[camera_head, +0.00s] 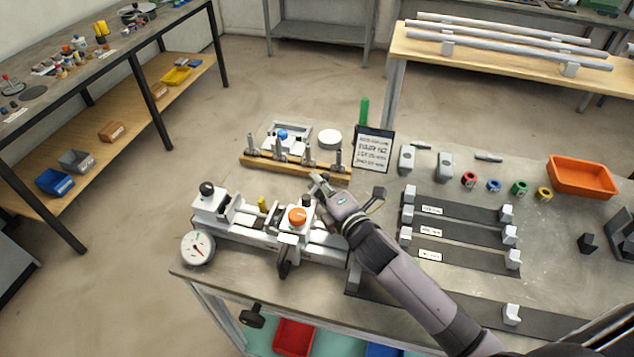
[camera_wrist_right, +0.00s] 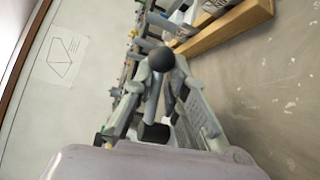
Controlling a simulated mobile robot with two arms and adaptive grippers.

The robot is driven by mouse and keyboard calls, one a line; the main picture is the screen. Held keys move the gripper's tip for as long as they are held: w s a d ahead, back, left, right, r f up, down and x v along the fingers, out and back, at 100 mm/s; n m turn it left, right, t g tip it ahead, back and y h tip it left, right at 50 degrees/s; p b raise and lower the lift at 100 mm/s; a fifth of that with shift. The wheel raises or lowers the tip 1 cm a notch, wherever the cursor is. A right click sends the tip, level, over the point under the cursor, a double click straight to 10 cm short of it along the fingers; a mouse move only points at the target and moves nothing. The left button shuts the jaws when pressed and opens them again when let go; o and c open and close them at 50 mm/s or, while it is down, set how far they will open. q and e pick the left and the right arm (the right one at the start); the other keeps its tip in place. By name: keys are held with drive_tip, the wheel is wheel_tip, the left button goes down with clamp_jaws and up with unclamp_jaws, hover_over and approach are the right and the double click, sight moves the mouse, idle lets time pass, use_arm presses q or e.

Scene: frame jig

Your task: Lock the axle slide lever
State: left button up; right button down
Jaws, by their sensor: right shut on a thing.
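The white frame jig (camera_head: 240,232) stands at the front left of the bench. It carries a slide with an orange knob (camera_head: 297,215). My right gripper (camera_head: 322,186) is at the right part of the jig, just right of the orange knob. In the right wrist view, a lever with a black ball knob (camera_wrist_right: 161,59) stands between the fingers of my right gripper (camera_wrist_right: 160,92), which are shut on it. In the head view the arm and gripper largely hide this lever, so its angle cannot be told. My left gripper is not in view.
A wooden rack with upright pins (camera_head: 295,168) stands behind the jig, near a dark sign (camera_head: 373,150). A dial gauge (camera_head: 197,248) is at the jig's left end. Dark fixture strips (camera_head: 465,233) and an orange bin (camera_head: 582,177) lie to the right.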

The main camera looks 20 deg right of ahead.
drive_tip(key=shift+w+r, duration=0.1)
drive_tip(key=shift+r, duration=0.4)
drive_tip(key=c, duration=1.8)
unclamp_jaws()
drive_tip(key=shift+o, duration=0.5)
drive_tip(key=shift+f, duration=0.15)
drive_tip(key=shift+s+f, duration=0.1)
drive_tip(key=shift+s, duration=0.15)
drive_tip(key=v, duration=1.1)
drive_tip(key=shift+s, duration=0.35)
